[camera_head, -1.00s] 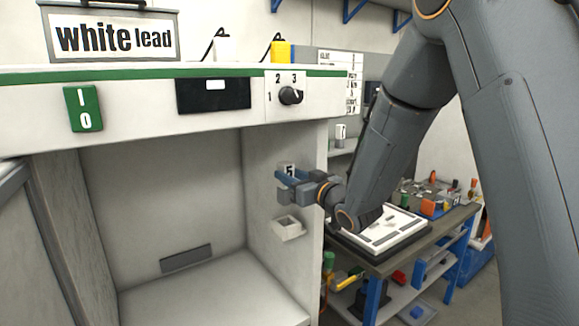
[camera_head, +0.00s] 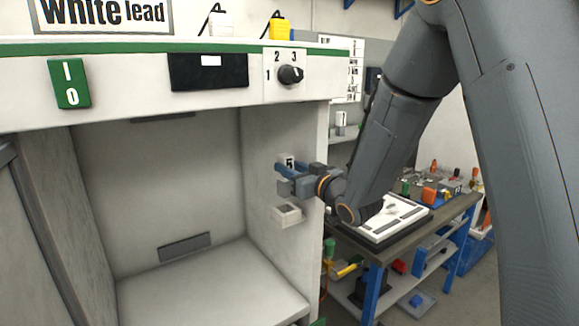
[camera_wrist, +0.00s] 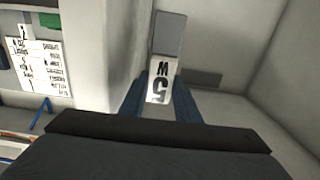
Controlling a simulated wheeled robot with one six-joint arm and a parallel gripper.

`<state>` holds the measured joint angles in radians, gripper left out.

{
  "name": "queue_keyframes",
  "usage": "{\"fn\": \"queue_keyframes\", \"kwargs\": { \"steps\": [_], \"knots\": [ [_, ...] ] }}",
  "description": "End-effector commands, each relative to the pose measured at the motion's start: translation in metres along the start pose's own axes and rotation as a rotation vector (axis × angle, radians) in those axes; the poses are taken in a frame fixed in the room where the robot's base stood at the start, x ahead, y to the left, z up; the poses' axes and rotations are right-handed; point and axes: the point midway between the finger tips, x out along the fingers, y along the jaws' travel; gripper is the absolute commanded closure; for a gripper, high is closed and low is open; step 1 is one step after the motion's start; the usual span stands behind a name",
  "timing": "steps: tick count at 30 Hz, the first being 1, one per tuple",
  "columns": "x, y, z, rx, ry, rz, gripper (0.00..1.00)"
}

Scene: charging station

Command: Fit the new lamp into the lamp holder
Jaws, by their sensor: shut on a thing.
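The new lamp looks like a small white block marked "5" (camera_head: 288,162). In the wrist view the lamp (camera_wrist: 161,84) shows "5" and "W" upside down between two blue fingers. My gripper (camera_head: 285,172) is shut on it, at the open front of the white cabinet near its right inner wall. A grey block (camera_wrist: 169,34) shows just beyond the lamp in the wrist view; I cannot tell whether it belongs to the lamp. A dark strip (camera_head: 163,118) lies high inside the cabinet; I cannot tell if it is the lamp holder.
A small white bin (camera_head: 287,214) is fixed to the cabinet's right inner wall, just below my gripper. A grey plate (camera_head: 185,247) is low on the back wall. The cabinet floor (camera_head: 210,295) is bare. A cluttered workbench (camera_head: 400,250) stands to the right.

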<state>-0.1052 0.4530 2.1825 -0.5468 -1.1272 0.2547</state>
Motion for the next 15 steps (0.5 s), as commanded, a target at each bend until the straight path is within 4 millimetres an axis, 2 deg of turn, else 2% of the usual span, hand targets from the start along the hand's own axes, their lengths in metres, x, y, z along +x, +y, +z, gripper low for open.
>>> {"fn": "queue_keyframes", "kwargs": {
  "steps": [7, 15],
  "knots": [
    [0.001, 0.000, 0.024, -0.001, 0.000, 0.000, 0.94],
    [0.000, 0.000, 0.032, -0.001, 0.000, 0.000, 0.94]
  ]
}}
